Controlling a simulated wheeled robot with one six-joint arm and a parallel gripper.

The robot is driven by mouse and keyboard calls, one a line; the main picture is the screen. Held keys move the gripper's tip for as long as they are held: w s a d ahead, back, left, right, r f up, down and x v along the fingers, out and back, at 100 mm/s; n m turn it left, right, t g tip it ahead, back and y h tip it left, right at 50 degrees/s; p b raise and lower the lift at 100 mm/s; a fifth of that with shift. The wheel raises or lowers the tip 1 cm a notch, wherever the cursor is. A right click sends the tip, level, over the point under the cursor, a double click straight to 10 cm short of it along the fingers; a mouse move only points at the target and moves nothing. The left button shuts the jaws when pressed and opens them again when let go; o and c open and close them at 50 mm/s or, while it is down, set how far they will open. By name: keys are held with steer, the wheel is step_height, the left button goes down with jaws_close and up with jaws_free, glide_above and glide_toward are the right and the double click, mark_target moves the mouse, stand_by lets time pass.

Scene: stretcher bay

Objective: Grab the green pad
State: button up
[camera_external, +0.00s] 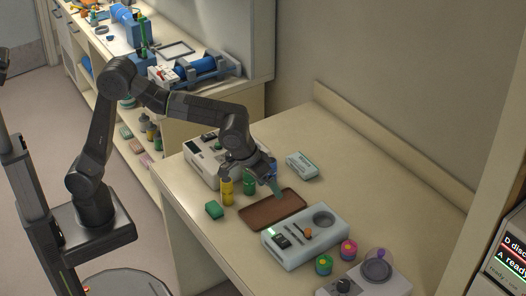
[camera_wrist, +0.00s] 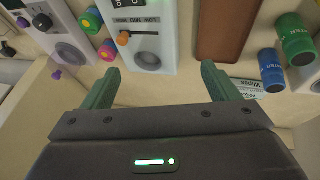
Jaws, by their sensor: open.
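The green pad (camera_external: 214,209) is a small green block lying on the table near its front left edge, left of the brown tray (camera_external: 262,214) and in front of the yellow cylinder (camera_external: 227,192). My gripper (camera_external: 275,192) is above the back part of the tray, to the right of the pad and apart from it. In the wrist view my gripper (camera_wrist: 160,68) has its two green fingers spread wide with nothing between them. The pad does not show in the wrist view.
A green cylinder (camera_external: 250,186) and a blue cylinder (camera_wrist: 272,72) stand near the tray. A wipes packet (camera_external: 302,164) lies behind. A grey slider device (camera_external: 304,238), two coloured round pots (camera_external: 324,265) and a white box (camera_external: 205,160) surround the area. The table's right back is clear.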

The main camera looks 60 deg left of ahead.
steer(key=g+y+b, duration=0.3)
steer(key=g+b, duration=0.1)
steer(key=b, duration=0.1)
glide_above(214, 206)
step_height(214, 206, down, 5)
step_height(214, 206, down, 7)
steer(key=shift+a+r+p, duration=0.1)
steer(key=shift+p, duration=0.25)
steer(key=shift+f+p, duration=0.35)
steer(key=shift+f, duration=2.7)
steer(key=shift+c, duration=0.4)
steer(key=c, duration=1)
